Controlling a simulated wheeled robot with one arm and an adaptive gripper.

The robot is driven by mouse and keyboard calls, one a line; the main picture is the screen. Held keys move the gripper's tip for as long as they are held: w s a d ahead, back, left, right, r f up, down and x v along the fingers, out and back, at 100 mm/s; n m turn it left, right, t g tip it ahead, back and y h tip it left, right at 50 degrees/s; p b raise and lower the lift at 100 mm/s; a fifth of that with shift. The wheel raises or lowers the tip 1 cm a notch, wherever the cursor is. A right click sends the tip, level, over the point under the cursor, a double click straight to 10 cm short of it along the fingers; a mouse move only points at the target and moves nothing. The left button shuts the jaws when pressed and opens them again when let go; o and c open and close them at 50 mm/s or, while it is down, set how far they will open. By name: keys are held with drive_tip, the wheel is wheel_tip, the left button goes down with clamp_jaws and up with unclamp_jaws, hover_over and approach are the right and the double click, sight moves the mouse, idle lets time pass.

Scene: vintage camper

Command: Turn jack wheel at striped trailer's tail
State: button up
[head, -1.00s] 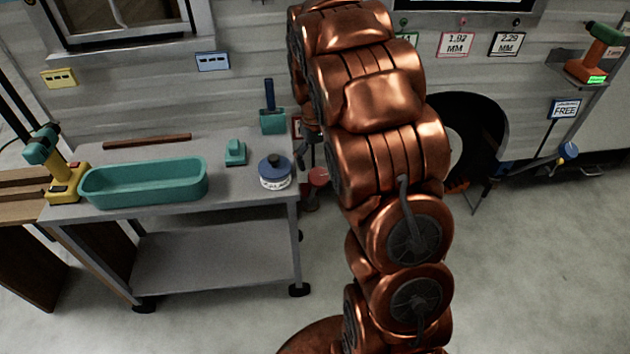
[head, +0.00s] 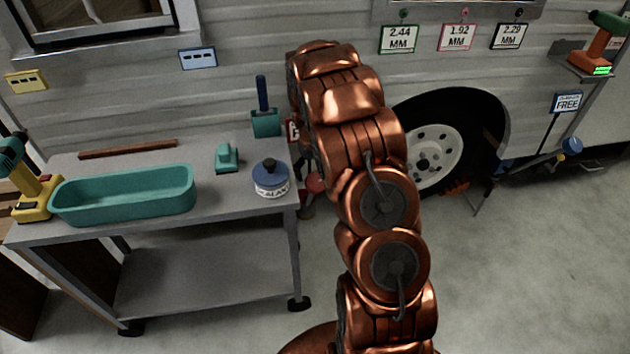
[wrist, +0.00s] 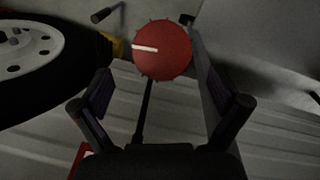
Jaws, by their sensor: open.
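A red round jack wheel (wrist: 162,50) with a white stripe shows in the wrist view, ahead of my fingers. My gripper (wrist: 158,88) is open, its two dark fingers apart on either side below the wheel, with nothing between their tips. I cannot tell how far off the wheel is. In the head view a red disc (head: 315,184), probably the same wheel, shows low between the cart and my copper arm. My gripper is hidden behind the arm there.
A grey cart (head: 225,200) stands close left, holding a teal tray (head: 125,202) and a blue-lidded pot (head: 271,178). The trailer's tyre (head: 480,115) is right of my arm. A blue knob (head: 571,146) sits farther right. The floor at right is clear.

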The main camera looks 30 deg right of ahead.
sight(316, 178)
wheel_tip(316, 178, down, 5)
drive_tip(key=shift+d+r, duration=0.1)
drive_tip(key=shift+r, duration=0.1)
drive_tip(key=c, duration=1.2)
